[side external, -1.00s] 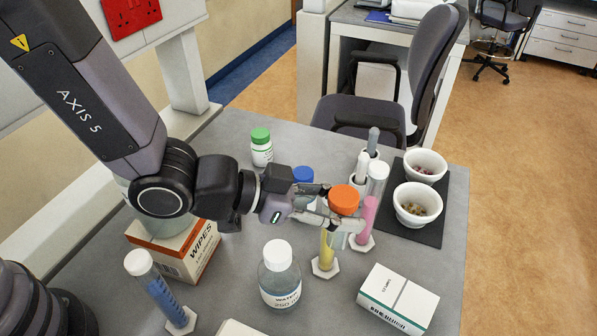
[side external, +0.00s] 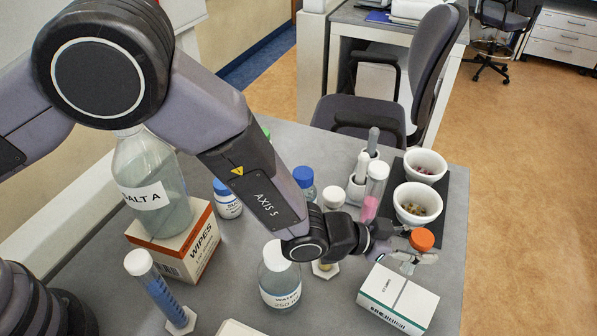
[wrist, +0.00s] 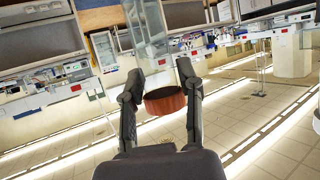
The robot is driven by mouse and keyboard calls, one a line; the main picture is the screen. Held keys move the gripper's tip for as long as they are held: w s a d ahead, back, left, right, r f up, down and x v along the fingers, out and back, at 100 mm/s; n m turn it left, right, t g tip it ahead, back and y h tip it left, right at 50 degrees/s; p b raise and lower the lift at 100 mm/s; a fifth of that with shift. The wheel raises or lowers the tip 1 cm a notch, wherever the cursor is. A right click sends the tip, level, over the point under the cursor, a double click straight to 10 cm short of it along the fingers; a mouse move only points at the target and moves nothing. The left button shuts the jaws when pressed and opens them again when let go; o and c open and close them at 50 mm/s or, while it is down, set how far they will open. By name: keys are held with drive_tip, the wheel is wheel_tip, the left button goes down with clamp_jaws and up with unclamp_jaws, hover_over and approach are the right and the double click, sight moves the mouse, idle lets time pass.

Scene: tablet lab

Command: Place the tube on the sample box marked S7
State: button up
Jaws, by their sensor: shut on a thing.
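My gripper (side external: 408,255) is shut on a clear tube with an orange cap (side external: 422,239). In the side view the tube is held cap up above the white box (side external: 398,298), near its back edge. The fingers hide part of the tube, and I cannot tell whether its lower end touches the box. In the wrist view the cap (wrist: 165,100) sits between the fingers of my gripper (wrist: 160,72), and the clear tube (wrist: 148,35) runs away from the camera. The box has a green stripe; its marking is too small to read.
White bowls (side external: 418,204) stand on a dark mat (side external: 436,235) behind the box. A pink-filled tube (side external: 371,206), a water bottle (side external: 279,280) and a blue-filled tube (side external: 160,293) stand to the left. A large bottle (side external: 152,190) stands on a wipes box (side external: 185,255).

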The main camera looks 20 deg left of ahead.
drive_tip(key=shift+w+d+f, duration=0.1)
drive_tip(key=shift+d+f, duration=0.1)
drive_tip(key=shift+f, duration=1.65)
drive_tip(key=shift+f, duration=0.15)
drive_tip(key=o, duration=0.9)
drive_tip(key=shift+o, duration=0.2)
